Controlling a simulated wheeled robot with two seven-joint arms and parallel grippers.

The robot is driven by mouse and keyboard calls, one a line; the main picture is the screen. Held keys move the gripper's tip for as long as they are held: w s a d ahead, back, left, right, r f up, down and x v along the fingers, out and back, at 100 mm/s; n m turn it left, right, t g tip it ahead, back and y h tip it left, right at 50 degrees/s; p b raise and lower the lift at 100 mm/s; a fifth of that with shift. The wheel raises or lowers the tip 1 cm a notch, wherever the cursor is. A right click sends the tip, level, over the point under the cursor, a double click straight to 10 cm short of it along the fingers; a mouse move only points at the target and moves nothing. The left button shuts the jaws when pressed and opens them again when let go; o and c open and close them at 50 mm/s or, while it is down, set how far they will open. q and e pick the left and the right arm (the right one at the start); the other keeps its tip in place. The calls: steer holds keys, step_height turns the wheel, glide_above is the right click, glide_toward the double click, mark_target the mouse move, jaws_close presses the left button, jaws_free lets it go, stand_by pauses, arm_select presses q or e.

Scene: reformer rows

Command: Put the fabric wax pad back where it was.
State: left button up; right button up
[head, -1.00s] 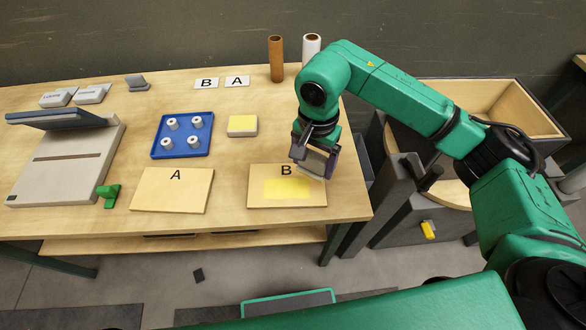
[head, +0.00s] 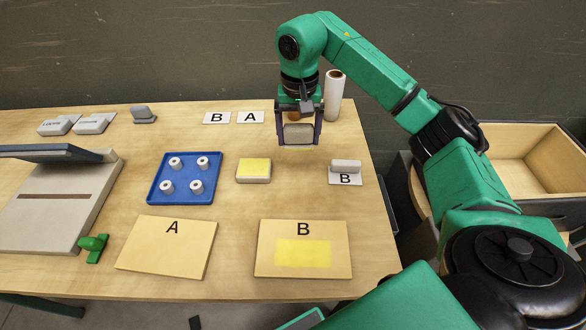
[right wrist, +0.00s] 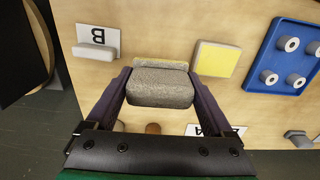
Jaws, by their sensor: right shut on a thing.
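My right gripper (head: 298,142) is shut on a grey, fabric-textured pad (head: 298,131), which seems to be the fabric wax pad. A second block (head: 254,170) with a yellow top lies on the table, left of and nearer than the held pad. Board B (head: 335,240) lies at the front with a yellow patch on it. My left gripper is out of view.
Cards B (head: 217,118) and A (head: 249,117) lie at the back. Another B card (head: 345,180) with a grey block (head: 345,166) lies right. A white roll (head: 333,97) stands behind. A blue tray (head: 187,193) and board A (head: 166,260) are left. Bare table surrounds the yellow-topped block.

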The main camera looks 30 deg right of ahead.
mark_target(298, 174)
step_height(298, 174, down, 11)
steer(key=shift+w+r+p, duration=0.1)
steer(key=shift+p, duration=0.6)
steer(key=shift+w+f, duration=0.1)
steer(key=shift+f, duration=0.1)
steer(key=shift+f+b, duration=0.2)
steer(key=shift+b, duration=0.1)
steer(key=o, duration=1.1)
steer(key=shift+r, duration=0.1)
steer(key=shift+c, duration=0.2)
steer(key=shift+r, duration=0.15)
step_height(298, 174, up, 12)
steer(key=shift+f+b, duration=0.25)
steer(key=shift+b, duration=0.55)
steer(key=shift+r, duration=0.3)
